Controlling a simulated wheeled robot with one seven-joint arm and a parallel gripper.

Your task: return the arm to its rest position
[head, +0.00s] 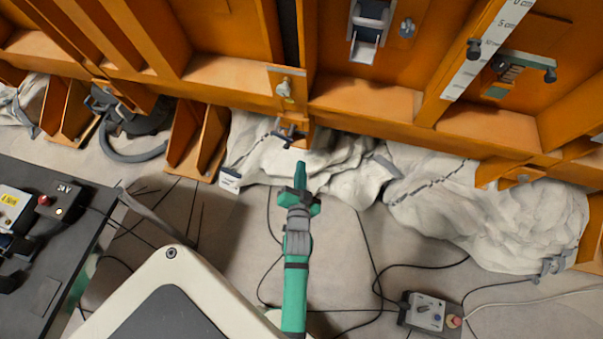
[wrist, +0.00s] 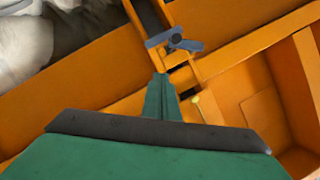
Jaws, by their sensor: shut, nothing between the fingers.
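My arm reaches up from the bottom middle of the head view, green with grey bands. My gripper (head: 300,168) is at its far end, its narrow green fingers together and empty. In the head view the fingertips lie just below a small dark grey T-shaped handle (head: 289,134) on the orange frame (head: 362,98). In the wrist view my gripper (wrist: 161,82) points at the same grey handle (wrist: 174,41), with a small gap showing between them. I cannot tell the true distance in depth.
White crumpled sheeting (head: 490,218) hangs below the orange frame. A dark table (head: 45,290) with a control box (head: 62,199) stands at the left. A grey control box (head: 426,312) lies on the floor at the lower right, among loose black cables.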

